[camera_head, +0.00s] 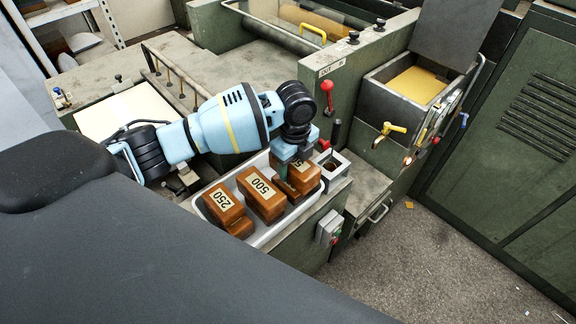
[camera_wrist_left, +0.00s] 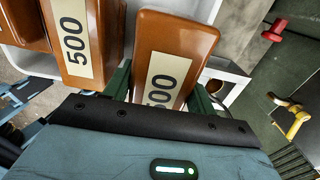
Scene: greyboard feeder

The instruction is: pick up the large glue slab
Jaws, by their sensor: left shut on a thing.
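Glossy orange-brown glue slabs stand in a row in a pale tray (camera_head: 261,240). The slab at the row's right end (camera_head: 307,182) has its label partly covered by my left gripper (camera_head: 291,172); in the left wrist view this slab (camera_wrist_left: 175,42) reads 500, its first digit partly cut off. My left gripper is shut on it, one green finger at each side. A second 500 slab (camera_head: 261,195) stands beside it, also seen in the left wrist view (camera_wrist_left: 90,20). A slab marked 250 (camera_head: 226,210) is at the left. I cannot tell whether the held slab touches the tray.
A red-knobbed lever (camera_head: 327,88) and a dark-handled lever (camera_head: 336,130) rise close behind the tray. An open metal glue tank (camera_head: 414,84) with a yellow tap (camera_head: 388,130) stands to the right. A green cabinet (camera_head: 515,140) borders the bare floor.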

